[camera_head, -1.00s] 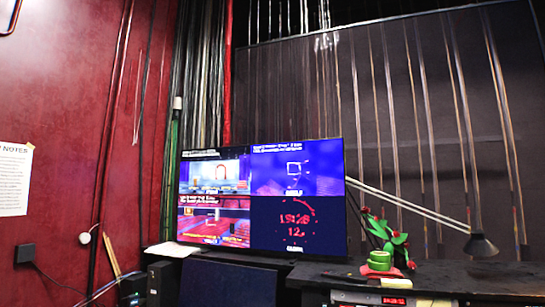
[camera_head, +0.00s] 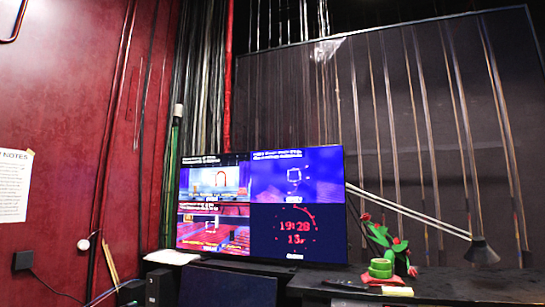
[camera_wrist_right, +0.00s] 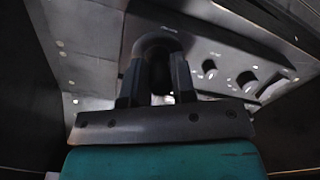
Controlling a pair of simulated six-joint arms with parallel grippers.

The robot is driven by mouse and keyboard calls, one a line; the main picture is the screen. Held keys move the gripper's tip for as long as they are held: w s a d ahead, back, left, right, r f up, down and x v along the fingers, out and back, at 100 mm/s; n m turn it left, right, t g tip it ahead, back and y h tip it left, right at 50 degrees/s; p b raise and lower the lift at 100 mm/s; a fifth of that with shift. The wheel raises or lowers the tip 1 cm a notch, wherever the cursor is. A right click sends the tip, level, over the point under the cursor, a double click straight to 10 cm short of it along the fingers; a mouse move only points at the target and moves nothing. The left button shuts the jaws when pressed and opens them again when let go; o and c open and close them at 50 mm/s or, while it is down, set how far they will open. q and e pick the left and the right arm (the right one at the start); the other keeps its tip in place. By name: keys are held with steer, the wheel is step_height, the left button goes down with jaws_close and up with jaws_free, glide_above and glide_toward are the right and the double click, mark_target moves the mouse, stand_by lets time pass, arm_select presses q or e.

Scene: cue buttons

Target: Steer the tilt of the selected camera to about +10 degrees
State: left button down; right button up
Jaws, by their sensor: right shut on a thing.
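In the head view a monitor (camera_head: 262,205) shows a screen split into four pictures. The upper left picture has an arch, and the lower left one shows red seating. The upper right picture is blue with a small white frame mark, and the lower right one is a red clock reading 19:28. The captions on the pictures are too small to read. In the right wrist view my right gripper (camera_wrist_right: 157,88) is shut on a dark rounded handle (camera_wrist_right: 158,45) over a dark panel. No gripper shows in the head view, and my left gripper is out of view.
Dark round knobs (camera_wrist_right: 247,79) sit on the panel to the right of the handle. A paper notice (camera_head: 13,186) hangs on the red wall.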

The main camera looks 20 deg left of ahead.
steer(key=shift+w+a, duration=0.1)
steer(key=shift+w, duration=0.15)
stand_by(0.7)
stand_by(0.5)
steer(key=o, duration=0.5)
steer(key=shift+r, duration=0.15)
steer(key=shift+r, duration=3.7)
steer(key=shift+f, duration=0.1)
